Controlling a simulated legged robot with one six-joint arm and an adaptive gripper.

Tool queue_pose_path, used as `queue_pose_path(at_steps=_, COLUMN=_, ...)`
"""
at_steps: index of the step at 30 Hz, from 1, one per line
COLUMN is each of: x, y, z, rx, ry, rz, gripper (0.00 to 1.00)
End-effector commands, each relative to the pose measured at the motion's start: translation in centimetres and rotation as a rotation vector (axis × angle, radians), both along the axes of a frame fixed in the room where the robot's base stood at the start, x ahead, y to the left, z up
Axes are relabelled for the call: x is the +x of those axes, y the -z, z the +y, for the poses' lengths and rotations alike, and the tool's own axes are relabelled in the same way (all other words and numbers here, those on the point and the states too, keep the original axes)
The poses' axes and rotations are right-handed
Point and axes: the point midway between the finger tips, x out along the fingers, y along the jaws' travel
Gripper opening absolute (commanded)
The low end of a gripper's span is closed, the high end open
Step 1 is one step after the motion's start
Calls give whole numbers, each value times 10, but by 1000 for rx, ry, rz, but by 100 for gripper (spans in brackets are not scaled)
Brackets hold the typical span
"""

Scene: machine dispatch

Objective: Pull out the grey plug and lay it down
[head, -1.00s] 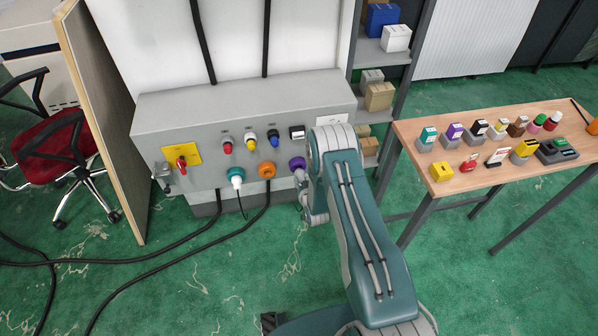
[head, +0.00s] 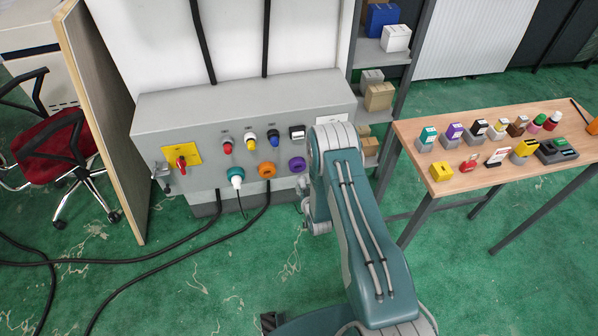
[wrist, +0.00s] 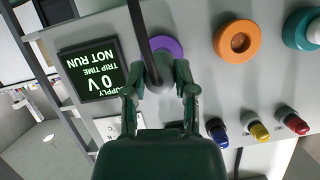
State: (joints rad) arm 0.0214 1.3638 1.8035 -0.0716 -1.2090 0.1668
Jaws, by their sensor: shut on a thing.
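My gripper (wrist: 158,80) is shut on the grey plug (wrist: 158,76) in the wrist view; a dark cable runs up from it. The purple socket (wrist: 166,45) shows behind the plug, partly covered by it. In the head view the purple socket (head: 297,164) is in plain sight on the grey panel box (head: 210,115), with no plug seated in it. My gripper and the plug are mostly hidden behind my arm there, so the gap from plug to socket is hard to judge.
An orange socket (head: 267,171) and a teal socket with a white plug (head: 236,176) sit alongside. A red switch on a yellow plate (head: 181,156) is at the left. A wooden table (head: 500,185) with several small items stands right. Green floor (head: 225,270) is open in front.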

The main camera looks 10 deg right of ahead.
Motion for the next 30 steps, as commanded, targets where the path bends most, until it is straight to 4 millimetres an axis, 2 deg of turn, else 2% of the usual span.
queue_pose_path(at_steps=10, x=0, y=-4, z=0, rx=0, ry=0, rz=-1, gripper=0)
queue_pose_path(at_steps=30, x=1, y=-50, z=0, rx=0, ry=0, rz=-1, gripper=0)
